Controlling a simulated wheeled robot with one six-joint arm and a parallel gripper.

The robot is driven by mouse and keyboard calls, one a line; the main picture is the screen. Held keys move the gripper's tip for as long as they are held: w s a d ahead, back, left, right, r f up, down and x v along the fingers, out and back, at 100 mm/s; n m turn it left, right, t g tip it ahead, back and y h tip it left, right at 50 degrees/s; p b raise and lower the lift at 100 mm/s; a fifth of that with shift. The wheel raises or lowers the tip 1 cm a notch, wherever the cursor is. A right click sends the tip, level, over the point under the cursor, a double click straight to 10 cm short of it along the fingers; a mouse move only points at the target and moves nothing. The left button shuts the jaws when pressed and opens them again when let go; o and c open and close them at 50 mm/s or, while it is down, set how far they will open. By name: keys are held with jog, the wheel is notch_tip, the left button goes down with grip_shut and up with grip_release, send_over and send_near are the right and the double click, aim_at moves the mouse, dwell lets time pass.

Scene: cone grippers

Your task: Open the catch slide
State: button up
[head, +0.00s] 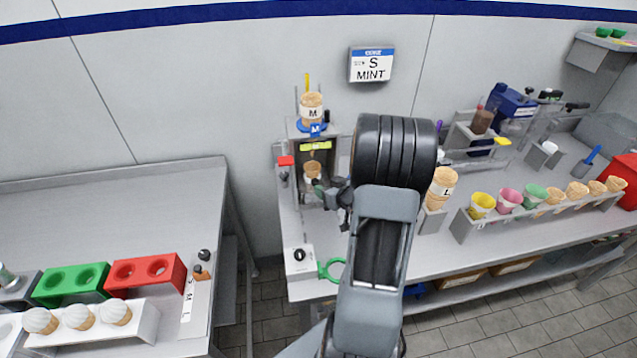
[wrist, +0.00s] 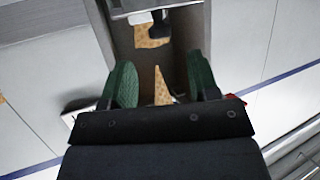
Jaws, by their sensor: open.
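A cone dispenser (head: 300,130) stands at the left end of the right counter, with a stack of cones (head: 312,108) marked M on top. A yellow-green tab (head: 315,147) crosses its front below a blue M label; I cannot tell whether this is the catch slide. A cone (head: 312,169) sits in the bay below the tab. My gripper (head: 327,190) is at the bay's front. In the wrist view, its green-padded fingers (wrist: 162,85) stand apart, with part of a cone visible between them and another tan piece (wrist: 151,38) farther up. Contact cannot be told.
A red block (head: 285,161) is at the dispenser's left side. A control box (head: 299,262) and a green ring (head: 333,269) lie at the counter's front. A stack of cones marked L (head: 442,184) stands right of my arm. The left counter's back is clear.

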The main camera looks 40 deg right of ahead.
aim_at(317, 182)
jog(key=shift+x, duration=3.1)
grip_shut()
